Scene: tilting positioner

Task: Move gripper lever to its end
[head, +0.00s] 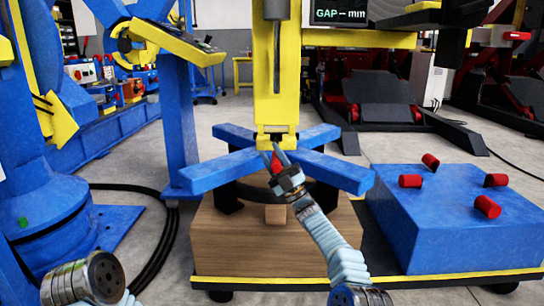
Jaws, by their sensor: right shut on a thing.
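My right gripper (278,156) reaches up from the lower right to the front of the yellow column (277,90). Its fingers are shut on a small red piece (275,164), which looks like the gripper lever. The fingers hide part of the lever, so its angle is hard to tell. The lever sits just below the column's foot, over the middle of the blue cross-shaped arms (226,170). Of my left arm only a rounded joint shows at the lower left; its gripper is out of view.
A wooden block (235,240) stands under the blue cross. To the right is a blue box (450,225) with several red cylinders on top. Blue machinery (50,205) and black cables (158,250) lie at the left. A display (340,14) reads "GAP – mm".

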